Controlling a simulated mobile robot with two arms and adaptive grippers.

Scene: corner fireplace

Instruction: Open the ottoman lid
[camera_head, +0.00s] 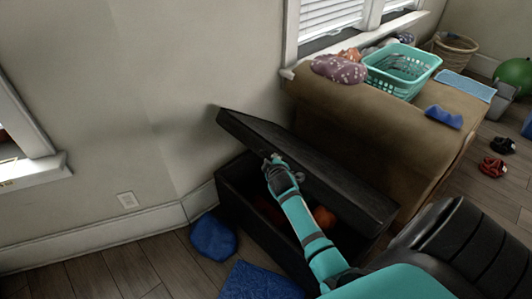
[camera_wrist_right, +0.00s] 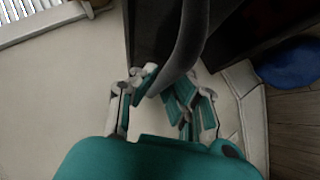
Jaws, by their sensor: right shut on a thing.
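The ottoman is a long black box (camera_head: 257,228) against the wall. Its lid (camera_head: 345,188) is tilted partway up, with a dark gap below it, and something orange shows inside. My right gripper (camera_head: 274,164) is at the near edge of the lid, shut on it. In the right wrist view the right gripper (camera_wrist_right: 160,84) has its fingers around a dark curved strip (camera_wrist_right: 182,52) at the lid; the contact is partly hidden. My left gripper is not in view.
A brown sofa (camera_head: 385,130) stands close on the right, with a teal basket (camera_head: 400,72) and cloths on it. A blue item (camera_head: 212,237) and a blue cloth (camera_head: 258,282) lie on the floor before the ottoman. Shoes (camera_head: 493,167) lie at the far right.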

